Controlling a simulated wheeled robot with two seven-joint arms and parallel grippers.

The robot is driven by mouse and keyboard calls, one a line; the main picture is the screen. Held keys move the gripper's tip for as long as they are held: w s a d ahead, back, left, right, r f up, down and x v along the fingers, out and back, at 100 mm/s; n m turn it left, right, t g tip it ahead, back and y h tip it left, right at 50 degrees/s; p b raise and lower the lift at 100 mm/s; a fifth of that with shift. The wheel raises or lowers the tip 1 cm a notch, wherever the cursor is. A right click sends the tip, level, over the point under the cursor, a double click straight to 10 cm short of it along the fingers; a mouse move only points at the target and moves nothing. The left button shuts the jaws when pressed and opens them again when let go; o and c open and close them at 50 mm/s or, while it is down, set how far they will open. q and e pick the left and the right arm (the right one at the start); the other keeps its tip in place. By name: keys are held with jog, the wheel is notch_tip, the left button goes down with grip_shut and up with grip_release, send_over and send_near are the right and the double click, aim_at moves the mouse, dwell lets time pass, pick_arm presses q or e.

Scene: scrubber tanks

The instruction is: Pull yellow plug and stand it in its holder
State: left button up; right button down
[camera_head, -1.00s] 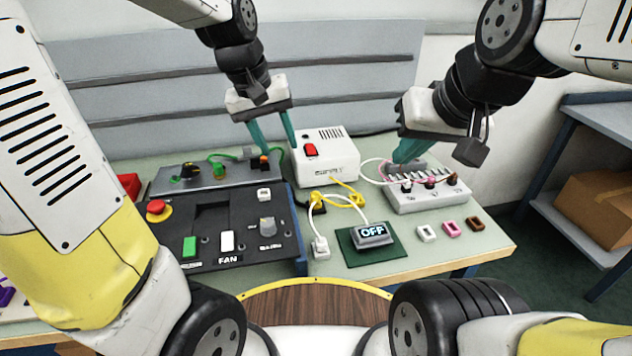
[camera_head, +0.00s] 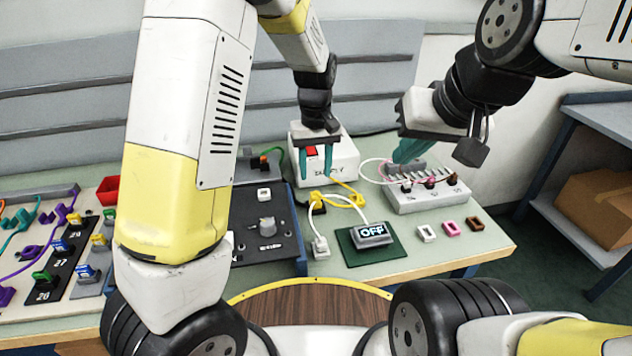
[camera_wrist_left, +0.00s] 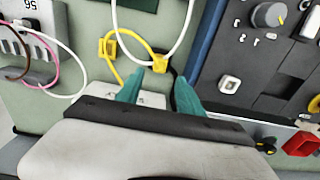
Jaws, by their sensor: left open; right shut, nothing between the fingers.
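The yellow plug (camera_head: 317,198) sits at a dark socket block on the table in front of the supply box, and shows in the left wrist view (camera_wrist_left: 158,62) just beyond my fingertips. A yellow cable runs from it past a yellow clip-like piece (camera_head: 357,200), which may be the holder; I cannot tell. My left gripper (camera_head: 315,174) is open and empty, pointing down above and behind the plug; its fingers also show in the left wrist view (camera_wrist_left: 157,82). My right gripper (camera_head: 408,152) is shut and empty at the back of the white terminal block.
The white supply box (camera_head: 335,165) stands behind the plug. A white cable loops beside it to a white plug (camera_head: 320,247). The OFF display (camera_head: 371,235) sits at front right, the dark control panel (camera_head: 268,240) at left. The terminal block (camera_head: 428,190) is at right.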

aim_at(315, 193)
pick_arm(q)
jog(key=shift+f, duration=4.5)
jog(key=shift+c, duration=0.5)
grip_shut()
jog(key=o, duration=0.7)
grip_release()
